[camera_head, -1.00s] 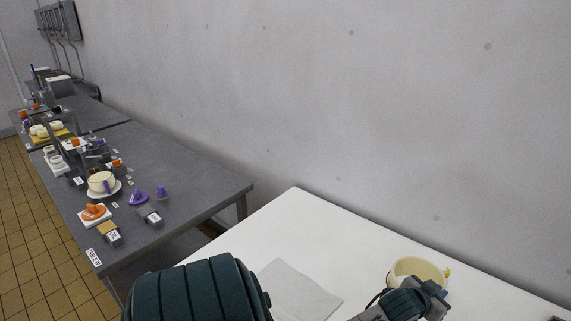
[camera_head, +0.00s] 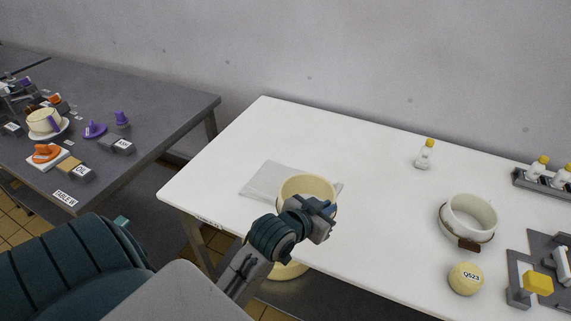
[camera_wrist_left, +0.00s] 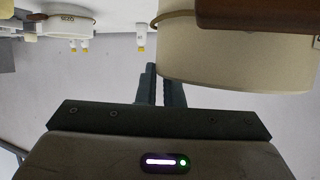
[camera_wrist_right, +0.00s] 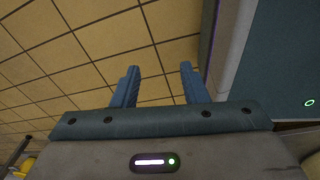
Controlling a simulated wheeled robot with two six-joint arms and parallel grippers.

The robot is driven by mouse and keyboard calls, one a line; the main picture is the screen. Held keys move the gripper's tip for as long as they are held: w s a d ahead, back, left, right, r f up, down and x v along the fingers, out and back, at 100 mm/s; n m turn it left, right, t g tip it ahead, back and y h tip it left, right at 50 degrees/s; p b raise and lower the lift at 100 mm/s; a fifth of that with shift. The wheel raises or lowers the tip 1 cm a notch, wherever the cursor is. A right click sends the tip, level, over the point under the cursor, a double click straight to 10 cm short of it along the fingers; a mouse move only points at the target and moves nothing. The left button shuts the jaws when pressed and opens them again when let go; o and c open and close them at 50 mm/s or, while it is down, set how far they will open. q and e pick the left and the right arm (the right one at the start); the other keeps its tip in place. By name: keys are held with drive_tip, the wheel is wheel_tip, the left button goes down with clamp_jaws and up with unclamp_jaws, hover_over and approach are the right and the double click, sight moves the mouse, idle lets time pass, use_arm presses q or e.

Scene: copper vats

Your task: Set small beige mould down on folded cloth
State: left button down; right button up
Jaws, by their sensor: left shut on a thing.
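The small beige mould (camera_head: 308,186) is a round, open, cream-coloured tub. My left gripper (camera_head: 322,211) is shut on its near right side. In the head view the mould overlaps the right part of the folded cloth (camera_head: 262,181), a thin pale grey-white sheet on the white table. I cannot tell whether the mould touches the cloth. In the left wrist view the mould (camera_wrist_left: 235,66) fills the upper right, beside the left fingers (camera_wrist_left: 162,88). My right gripper (camera_wrist_right: 159,85) shows only in its own wrist view, open and empty above the tiled floor.
A dark table (camera_head: 165,108) with several objects is at left. A beige vessel (camera_head: 287,271) shows below the white table.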

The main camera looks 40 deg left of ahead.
sight(301, 184)
use_arm(q)
drive_tip(key=w+a+f+p, duration=0.1)
drive_tip(key=w+a, duration=0.2)
drive_tip(key=a, duration=0.1)
drive_tip(key=w+a+f+p, duration=0.2)
drive_tip(key=w+a, duration=0.1)
drive_tip(key=a, duration=0.1)
drive_tip(key=w+a+f+p, duration=0.1)
drive_tip(key=w+a+p, duration=0.1)
drive_tip(key=w+a, duration=0.1)
drive_tip(key=shift+w+a+f, duration=0.15)
drive_tip(key=shift+w+a, duration=0.05)
drive_tip(key=shift+a, duration=0.35)
drive_tip(key=shift+f, duration=0.2)
drive_tip(key=shift+f, duration=0.1)
drive_tip(key=shift+f, duration=0.6)
drive_tip(key=c, duration=1.6)
unclamp_jaws()
drive_tip(key=shift+o, duration=0.2)
